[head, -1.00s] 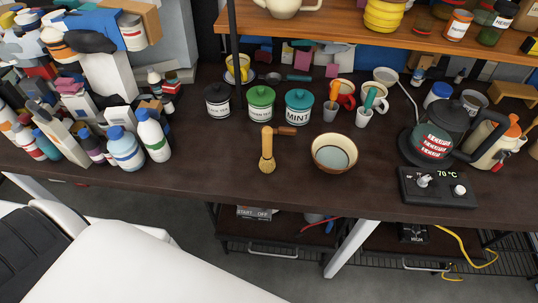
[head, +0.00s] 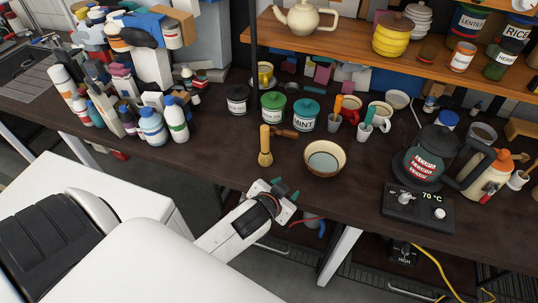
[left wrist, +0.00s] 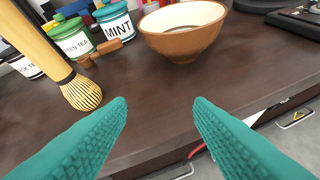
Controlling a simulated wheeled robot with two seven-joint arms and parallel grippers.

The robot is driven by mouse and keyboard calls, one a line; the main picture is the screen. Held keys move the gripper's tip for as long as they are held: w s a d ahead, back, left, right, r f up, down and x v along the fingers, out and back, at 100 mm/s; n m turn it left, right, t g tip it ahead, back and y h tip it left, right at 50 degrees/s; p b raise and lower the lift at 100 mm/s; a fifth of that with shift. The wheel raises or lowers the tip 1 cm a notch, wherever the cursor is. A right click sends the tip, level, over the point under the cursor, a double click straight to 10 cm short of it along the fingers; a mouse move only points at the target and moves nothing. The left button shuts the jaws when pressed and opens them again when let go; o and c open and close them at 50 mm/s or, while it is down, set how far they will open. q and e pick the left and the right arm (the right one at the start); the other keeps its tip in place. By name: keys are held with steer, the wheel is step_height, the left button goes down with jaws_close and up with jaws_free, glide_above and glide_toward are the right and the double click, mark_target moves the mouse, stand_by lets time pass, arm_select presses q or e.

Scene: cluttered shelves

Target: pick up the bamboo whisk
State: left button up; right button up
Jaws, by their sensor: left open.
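The bamboo whisk (head: 265,146) stands upright on the dark counter, its pale handle up and its rounded tines down. It is just left of the brown bowl (head: 325,158). In the left wrist view the whisk (left wrist: 82,92) shows large at the upper left, outside the jaws. My left gripper (head: 285,190) is open and empty, in front of the counter edge and below the whisk in the head view. Its teal fingers (left wrist: 160,115) are spread apart in the left wrist view. My right gripper is not in view.
Tea canisters, including the green one (head: 273,105) and the MINT one (head: 304,115), stand behind the whisk. A wooden-handled tool (head: 284,133) lies close by. A kettle on a heater (head: 417,207) stands at right. Bare counter lies left of the whisk.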

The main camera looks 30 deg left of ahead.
arm_select(q)
steer(key=w+d+r+m+t+h, duration=0.3)
steer(key=w+r+t, duration=0.15)
steer(key=r, duration=0.35)
steer(key=w+d+r+m+t+h, duration=0.25)
steer(key=w+r, duration=0.25)
steer(key=r, duration=0.3)
steer(key=d+r+m+g+h, duration=0.2)
steer(key=d+r+m+h, duration=0.5)
steer(key=h, duration=0.3)
steer(key=m+g+y, duration=0.8)
steer(key=g+y, duration=0.6)
steer(key=g, duration=0.2)
glide_above(265, 137)
steer(key=w, duration=0.1)
step_height(265, 137, down, 6)
steer(key=shift+d+r+p, duration=0.1)
steer(key=shift+p, duration=0.3)
steer(key=shift+a+y, duration=0.25)
steer(key=shift+a, duration=0.1)
step_height(265, 137, down, 6)
steer(key=shift+f+p, duration=0.15)
steer(key=shift+p, duration=0.95)
step_height(265, 137, down, 5)
steer(key=shift+a+r+p, duration=0.1)
steer(key=shift+p, duration=1.1)
steer(key=shift+f, duration=0.4)
